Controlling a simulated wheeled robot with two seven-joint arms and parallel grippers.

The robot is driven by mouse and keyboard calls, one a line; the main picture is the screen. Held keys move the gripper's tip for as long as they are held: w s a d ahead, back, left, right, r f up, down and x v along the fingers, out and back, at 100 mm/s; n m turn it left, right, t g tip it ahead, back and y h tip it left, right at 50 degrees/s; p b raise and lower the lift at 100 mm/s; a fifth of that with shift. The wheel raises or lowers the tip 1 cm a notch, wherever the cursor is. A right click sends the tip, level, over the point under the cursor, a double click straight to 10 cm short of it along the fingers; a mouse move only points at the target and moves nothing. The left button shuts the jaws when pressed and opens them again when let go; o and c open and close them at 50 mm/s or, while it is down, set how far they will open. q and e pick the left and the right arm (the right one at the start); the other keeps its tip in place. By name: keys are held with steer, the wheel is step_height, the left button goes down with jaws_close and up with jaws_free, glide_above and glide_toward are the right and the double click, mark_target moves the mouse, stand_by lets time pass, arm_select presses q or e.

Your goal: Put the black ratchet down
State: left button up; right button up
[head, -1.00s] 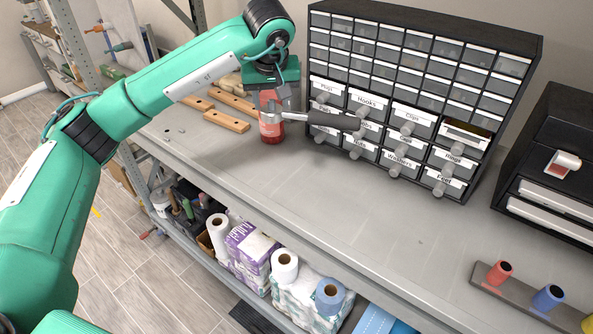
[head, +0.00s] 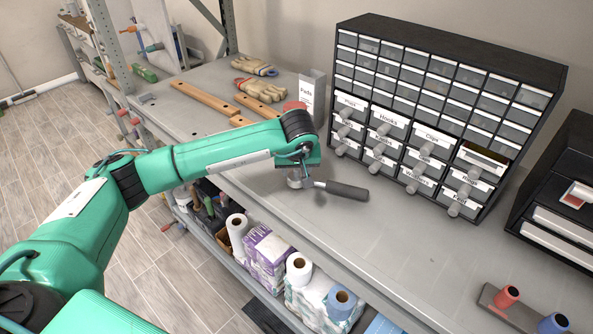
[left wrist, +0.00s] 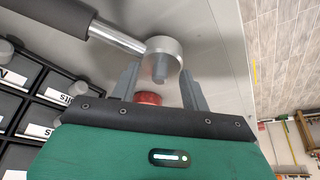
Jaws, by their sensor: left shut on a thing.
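The black ratchet (head: 345,190) has a black handle and a silver head. My left gripper (head: 300,180) is shut on its silver head, low over the grey bench top (head: 290,220) near the front edge. The handle points right, toward the drawer cabinet. In the left wrist view the silver head (left wrist: 164,54) sits between the two grey fingers, with the handle (left wrist: 50,12) to the upper left. I cannot tell whether the ratchet touches the bench. My right gripper is not in view.
A black cabinet of small drawers (head: 440,85) stands behind, its lower knobs sticking out. Bench room right of the ratchet is clear.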

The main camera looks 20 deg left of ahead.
arm_select(q)
steer(key=shift+f, duration=0.8)
steer(key=o, duration=1.3)
steer(key=shift+o, duration=0.2)
steer(key=shift+s+r, duration=0.1)
steer(key=shift+r, duration=0.2)
steer(key=b+v, duration=0.4)
steer(key=v, duration=0.7)
steer(key=shift+r, duration=0.2)
